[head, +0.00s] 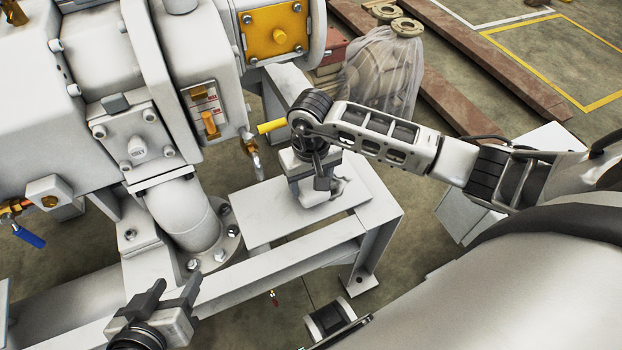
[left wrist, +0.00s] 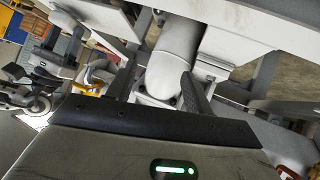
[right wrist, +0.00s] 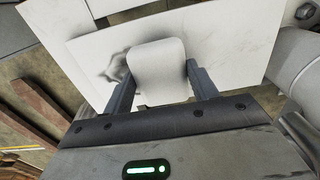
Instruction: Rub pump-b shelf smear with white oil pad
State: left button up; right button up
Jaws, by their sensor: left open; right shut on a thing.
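The pump-b shelf (head: 265,212) is a pale flat plate on the frame beside the pump's flanged pipe. My right gripper (head: 322,187) is low over its right part, shut on the white oil pad (right wrist: 160,70). In the right wrist view the pad lies between the fingers, against or just over the shelf (right wrist: 225,40). A dark grey smear (right wrist: 118,68) shows at the pad's left edge; the pad may hide part of it. My left gripper (head: 172,294) is open and empty near the frame's front beam, and its spread fingers show in the left wrist view (left wrist: 155,85).
The large grey pump (head: 60,130) with its pipe (head: 185,212) stands left of the shelf. A yellow handle (head: 271,126) and a brass valve (head: 252,152) are close behind my right gripper. A plastic-wrapped item (head: 385,75) and brown beams (head: 490,60) lie on the floor behind.

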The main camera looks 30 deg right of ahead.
pick_arm(q)
jog(key=shift+f+b, duration=0.65)
pick_arm(e)
jog(key=shift+f, duration=0.7)
